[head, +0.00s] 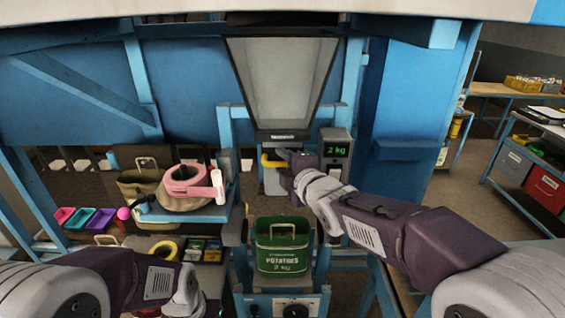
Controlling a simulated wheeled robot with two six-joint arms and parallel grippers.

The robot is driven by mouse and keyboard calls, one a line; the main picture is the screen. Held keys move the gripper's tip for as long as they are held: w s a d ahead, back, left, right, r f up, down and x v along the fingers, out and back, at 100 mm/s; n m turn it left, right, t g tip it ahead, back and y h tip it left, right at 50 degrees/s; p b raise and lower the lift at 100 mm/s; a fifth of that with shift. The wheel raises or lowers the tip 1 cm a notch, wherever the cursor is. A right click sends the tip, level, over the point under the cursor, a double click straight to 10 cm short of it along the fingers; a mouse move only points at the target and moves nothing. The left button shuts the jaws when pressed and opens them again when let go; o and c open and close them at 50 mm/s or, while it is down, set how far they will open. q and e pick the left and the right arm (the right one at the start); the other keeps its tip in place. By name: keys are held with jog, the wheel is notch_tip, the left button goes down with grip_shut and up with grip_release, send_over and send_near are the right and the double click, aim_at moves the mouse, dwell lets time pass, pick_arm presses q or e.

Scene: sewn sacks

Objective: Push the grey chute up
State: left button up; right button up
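The grey chute (271,183) hangs under the large grey hopper (283,85) in the middle of the head view. A yellow handle (270,162) sticks out at the chute's front left. My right gripper (282,157) is at the handle's right end, in front of the chute. Its fingers are small and dark here, so I cannot tell whether they are closed on the handle or only touch it. The gripper hides the chute's right side. My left arm is at the lower left, and its gripper's fingers are not visible.
A green potatoes sack (283,248) stands below the chute. A pink ring-shaped thing (190,186) on a sack lies on the left shelf. Blue frame posts (227,130) flank the chute.

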jog(key=b+v, duration=0.1)
jog(key=v, duration=0.7)
jog(key=shift+s+r, duration=0.15)
jog(key=shift+s, duration=0.15)
jog(key=shift+d, duration=0.1)
